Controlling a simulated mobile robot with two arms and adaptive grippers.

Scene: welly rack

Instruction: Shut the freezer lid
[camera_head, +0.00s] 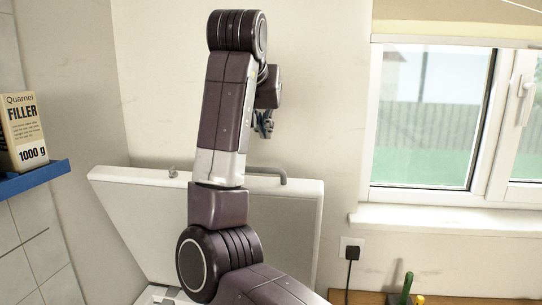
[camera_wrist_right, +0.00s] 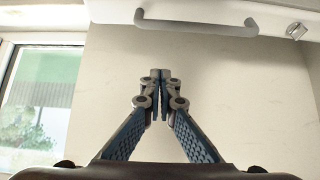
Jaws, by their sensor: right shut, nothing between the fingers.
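The white freezer lid (camera_head: 284,225) stands raised, tilted back near the wall. A grey bar handle (camera_head: 270,171) sits on its top edge, and a small lock shows further left on that edge. My right gripper (camera_head: 265,124) is above the handle, apart from it, partly hidden by my arm. In the right wrist view my right gripper (camera_wrist_right: 160,75) is shut and empty, with the wall behind its fingers. The handle (camera_wrist_right: 196,26) and lid edge (camera_wrist_right: 110,10) show at the top of that view. My arm covers the middle of the lid. My left gripper is not in view.
A blue shelf (camera_head: 35,178) with a filler box (camera_head: 22,130) is at the left. A window (camera_head: 430,120) with a sill is at the right. A socket with a plug (camera_head: 352,251) and a wooden surface (camera_head: 360,297) with small tools are below it.

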